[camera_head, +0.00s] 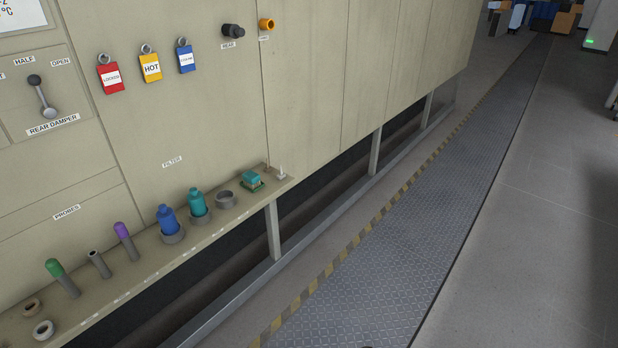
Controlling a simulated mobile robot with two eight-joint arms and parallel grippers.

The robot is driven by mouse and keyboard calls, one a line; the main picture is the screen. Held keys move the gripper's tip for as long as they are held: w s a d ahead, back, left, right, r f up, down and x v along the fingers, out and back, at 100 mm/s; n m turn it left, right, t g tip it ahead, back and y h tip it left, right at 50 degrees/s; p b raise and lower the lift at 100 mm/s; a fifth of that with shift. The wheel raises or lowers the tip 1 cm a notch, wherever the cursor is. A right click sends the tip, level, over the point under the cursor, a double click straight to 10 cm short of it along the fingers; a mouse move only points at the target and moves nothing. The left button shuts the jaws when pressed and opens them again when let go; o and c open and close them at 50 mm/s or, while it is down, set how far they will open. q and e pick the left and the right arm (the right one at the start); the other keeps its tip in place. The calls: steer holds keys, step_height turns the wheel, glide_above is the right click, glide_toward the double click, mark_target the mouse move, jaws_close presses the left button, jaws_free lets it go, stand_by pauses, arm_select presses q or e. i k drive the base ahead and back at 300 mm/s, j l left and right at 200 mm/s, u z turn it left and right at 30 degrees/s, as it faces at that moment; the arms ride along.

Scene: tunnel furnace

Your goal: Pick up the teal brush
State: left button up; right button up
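A small teal block-shaped item (251,177), which looks like the teal brush, lies near the right end of the narrow shelf (170,248) along the furnace wall. It seems to sit on a small base or holder; its bristles cannot be made out. A taller teal bottle-like object (197,202) stands in a grey ring holder to its left, with an empty-looking grey ring (226,201) between them. Neither of my grippers is in view.
A blue bottle-like object (167,220), a purple-topped probe (123,233) and a green-topped probe (58,270) stand along the shelf. Tags (150,67) and a damper lever (42,95) are above. The tread-plate walkway (400,230) and right floor look clear.

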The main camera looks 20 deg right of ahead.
mark_target(251, 179)
steer(key=z, duration=0.15)
steer(key=u, duration=1.4)
steer(key=z, duration=1.4)
steer(key=i+l+u, duration=0.1)
steer(key=u, duration=0.3)
steer(key=i+l+u, duration=0.15)
steer(key=u, duration=0.3)
steer(key=i+l+u, duration=0.15)
steer(key=i+l, duration=0.25)
steer(key=i+l+u, duration=0.15)
steer(key=i+l, duration=0.25)
steer(key=l, duration=0.2)
